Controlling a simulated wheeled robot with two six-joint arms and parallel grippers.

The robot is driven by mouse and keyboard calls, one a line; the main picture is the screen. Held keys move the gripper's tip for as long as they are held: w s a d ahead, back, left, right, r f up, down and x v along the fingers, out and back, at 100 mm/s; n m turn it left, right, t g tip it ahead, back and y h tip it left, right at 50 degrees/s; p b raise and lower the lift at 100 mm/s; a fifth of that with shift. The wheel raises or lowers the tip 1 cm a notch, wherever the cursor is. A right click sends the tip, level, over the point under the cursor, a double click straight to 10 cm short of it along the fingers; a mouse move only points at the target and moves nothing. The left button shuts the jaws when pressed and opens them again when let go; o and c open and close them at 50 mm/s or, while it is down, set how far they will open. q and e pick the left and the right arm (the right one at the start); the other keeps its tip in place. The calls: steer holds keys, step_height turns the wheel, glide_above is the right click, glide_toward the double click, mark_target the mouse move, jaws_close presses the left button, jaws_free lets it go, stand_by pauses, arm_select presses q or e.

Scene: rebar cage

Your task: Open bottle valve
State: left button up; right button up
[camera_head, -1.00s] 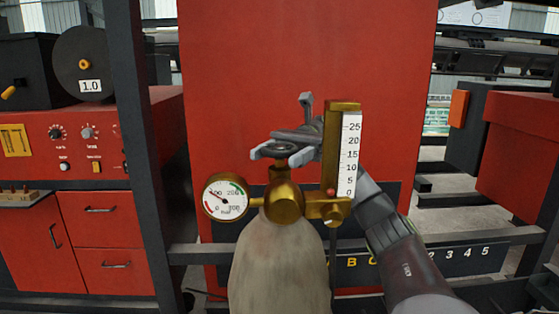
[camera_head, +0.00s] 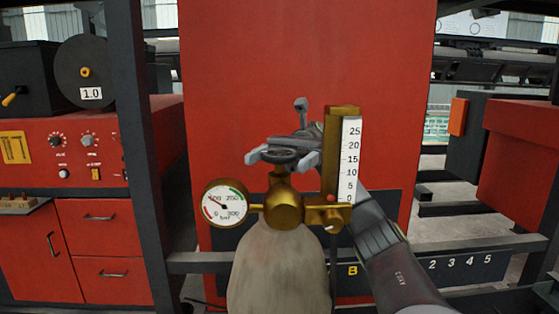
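A grey gas bottle (camera_head: 279,268) stands upright in front of me, with a brass valve body (camera_head: 284,209) on top. Its small dark handwheel (camera_head: 280,156) sits above the brass stem. My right gripper (camera_head: 281,158) reaches in from the lower right behind the flow tube. Its two grey fingers are spread, one on each side of the handwheel; whether they touch its rim is hard to tell. The round pressure gauge (camera_head: 226,203) is at the left of the valve, its needle pointing up and left. My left gripper is not in view.
A flow tube (camera_head: 349,160) marked up to 25 stands right of the valve, with a red ball near the bottom. A red panel (camera_head: 300,50) is behind. A red control cabinet (camera_head: 60,150) stands at the left, beside a dark post (camera_head: 138,120).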

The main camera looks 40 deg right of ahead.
mark_target(279, 153)
steer(key=shift+r+b, duration=0.45)
steer(key=shift+r, duration=0.2)
step_height(279, 153, up, 4)
steer(key=shift+r, duration=0.25)
step_height(279, 153, up, 2)
steer(key=shift+r+p, duration=0.2)
steer(key=shift+p, duration=1.05)
steer(key=shift+r+p, duration=0.85)
